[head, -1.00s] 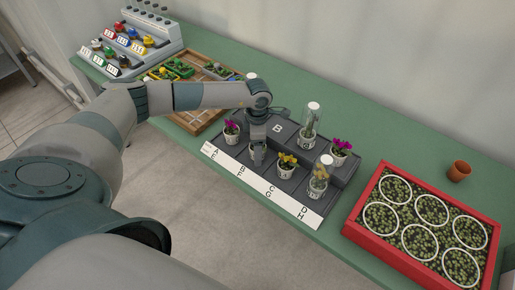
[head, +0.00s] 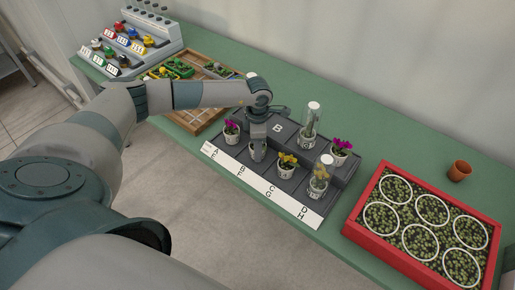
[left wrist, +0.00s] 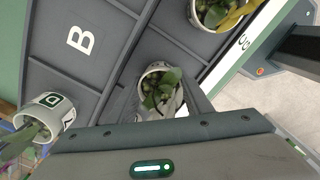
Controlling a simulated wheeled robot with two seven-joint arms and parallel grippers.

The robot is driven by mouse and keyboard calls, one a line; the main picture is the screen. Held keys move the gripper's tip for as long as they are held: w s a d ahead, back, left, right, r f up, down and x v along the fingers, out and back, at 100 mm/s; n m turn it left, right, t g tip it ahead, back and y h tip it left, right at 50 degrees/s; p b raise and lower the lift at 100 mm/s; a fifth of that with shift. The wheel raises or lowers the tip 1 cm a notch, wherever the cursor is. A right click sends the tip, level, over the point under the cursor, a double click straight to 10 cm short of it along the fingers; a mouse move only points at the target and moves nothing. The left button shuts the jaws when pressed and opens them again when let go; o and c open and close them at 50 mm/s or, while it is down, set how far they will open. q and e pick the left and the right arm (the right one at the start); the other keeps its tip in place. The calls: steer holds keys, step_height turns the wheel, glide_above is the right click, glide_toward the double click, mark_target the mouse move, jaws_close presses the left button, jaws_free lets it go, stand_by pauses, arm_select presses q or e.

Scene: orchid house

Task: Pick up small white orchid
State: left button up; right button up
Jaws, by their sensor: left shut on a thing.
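My left gripper (head: 258,154) points down over the front row of the dark stepped rack (head: 290,127), at the slot between labels E and G. In the left wrist view, its fingers (left wrist: 165,108) are shut on the small white orchid (left wrist: 160,92), a white pot with green leaves and a trace of white among them. The fingers and palm hide part of the plant. I cannot tell whether the pot is clear of the rack. My right gripper is not in view.
A magenta-flowered pot (head: 231,131) stands left of the gripper, a yellow-flowered pot (head: 286,165) right. Clear covers (head: 310,120) enclose two plants nearby. A red tray (head: 365,233), terracotta pot (head: 459,170) and wooden tray (head: 197,126) are farther off.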

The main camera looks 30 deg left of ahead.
arm_select(q)
steer(key=shift+r+b, duration=0.5)
steer(key=shift+r, duration=0.2)
steer(key=shift+d+r+b, duration=0.2)
steer(key=shift+r+b, duration=0.2)
steer(key=shift+r, duration=0.2)
steer(key=shift+d+r+b, duration=0.2)
steer(key=shift+r+b, duration=0.15)
steer(key=shift+r, duration=0.25)
steer(key=d+r+b, duration=0.1)
steer(key=d+r, duration=0.1)
steer(key=d, duration=0.1)
steer(key=d+r+b, duration=0.1)
steer(key=d+r, duration=0.1)
steer(key=d, duration=0.1)
steer(key=d+r+b, duration=0.2)
steer(key=d, duration=0.1)
steer(key=shift+s+d, duration=0.1)
steer(key=shift+d, duration=0.3)
steer(key=shift+d+r, duration=0.45)
steer(key=shift+d, duration=0.1)
steer(key=shift+r, duration=0.1)
